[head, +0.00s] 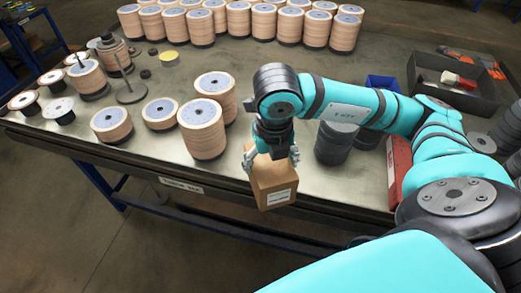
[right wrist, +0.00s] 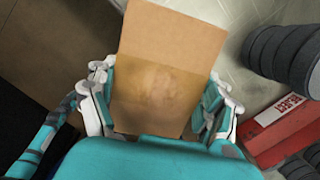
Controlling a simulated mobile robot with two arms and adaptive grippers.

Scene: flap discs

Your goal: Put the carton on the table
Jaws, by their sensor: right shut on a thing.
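The carton (head: 272,185) is a small brown cardboard box with a white label on its front face. My right gripper (head: 270,162) is shut on it from above, one finger on each side. In the right wrist view the carton (right wrist: 160,80) sits between the two fingers of the gripper (right wrist: 155,100). The carton is at the front edge of the metal table (head: 255,65); I cannot tell whether its bottom touches the tabletop. My left gripper is not in view.
Stacks of tan flap discs (head: 202,130) stand left of the carton, with more along the back. Dark disc stacks (head: 333,143) and a red box (head: 398,165) stand to the right. A black tray (head: 455,85) is at the far right. Bare tabletop shows behind the gripper.

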